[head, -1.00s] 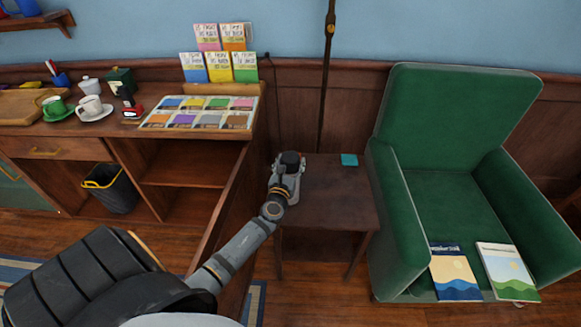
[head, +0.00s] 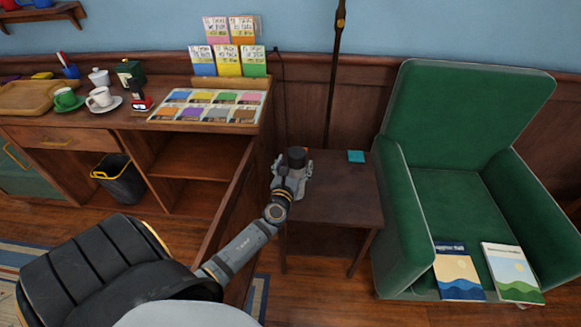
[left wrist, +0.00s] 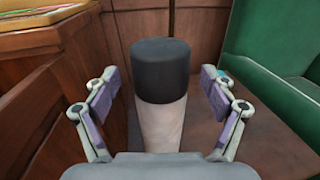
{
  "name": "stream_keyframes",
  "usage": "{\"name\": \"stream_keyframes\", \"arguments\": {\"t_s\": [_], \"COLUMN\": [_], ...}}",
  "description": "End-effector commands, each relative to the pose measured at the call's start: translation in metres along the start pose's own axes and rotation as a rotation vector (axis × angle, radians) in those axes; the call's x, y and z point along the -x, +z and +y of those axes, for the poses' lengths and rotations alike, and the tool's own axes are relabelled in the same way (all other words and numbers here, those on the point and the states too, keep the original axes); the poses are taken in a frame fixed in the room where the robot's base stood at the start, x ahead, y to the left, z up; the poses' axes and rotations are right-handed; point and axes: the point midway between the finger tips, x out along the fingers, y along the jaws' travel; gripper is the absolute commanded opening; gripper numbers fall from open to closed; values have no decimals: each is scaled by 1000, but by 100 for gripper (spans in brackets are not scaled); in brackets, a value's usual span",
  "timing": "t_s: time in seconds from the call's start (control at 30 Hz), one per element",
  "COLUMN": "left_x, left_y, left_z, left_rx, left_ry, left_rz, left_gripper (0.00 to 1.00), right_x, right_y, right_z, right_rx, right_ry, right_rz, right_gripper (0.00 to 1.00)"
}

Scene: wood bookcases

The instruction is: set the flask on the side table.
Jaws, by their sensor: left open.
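The flask (left wrist: 160,95) has a black cap and a pale body. It looks upright near the left side of the dark wooden side table (head: 340,205). In the head view its black cap (head: 297,154) shows above my left gripper (head: 290,178), which hides most of the body. In the left wrist view my left gripper (left wrist: 160,105) is open, with one finger on each side of the flask and visible gaps between. The flask's foot is hidden by the gripper. My right gripper is not in view.
A teal square (head: 356,157) lies at the table's back. A green armchair (head: 450,200) with two books stands to the right. A wooden bookcase (head: 200,195) with cards and cups stands to the left, close to the gripper. A dark pole rises behind. The table's middle and right are bare.

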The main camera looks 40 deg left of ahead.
Motion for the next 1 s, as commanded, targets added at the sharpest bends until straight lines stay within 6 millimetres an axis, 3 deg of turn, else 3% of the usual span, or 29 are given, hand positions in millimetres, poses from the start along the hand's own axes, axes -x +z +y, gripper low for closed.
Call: {"name": "stream_keyframes", "arguments": {"t_s": [0.2,0.4,1.0], "left_x": [56,86,92], "left_y": [-2,-1,1], "left_z": [0,0,0], "left_rx": [0,1,0], "left_ry": [-1,0,0], "left_rz": [3,1,-1], "left_gripper": [84,84,84], "right_x": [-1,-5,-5], "right_y": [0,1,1], "right_z": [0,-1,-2], "right_rx": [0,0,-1], "right_ry": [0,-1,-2], "right_rz": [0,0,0], "right_gripper": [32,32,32]}}
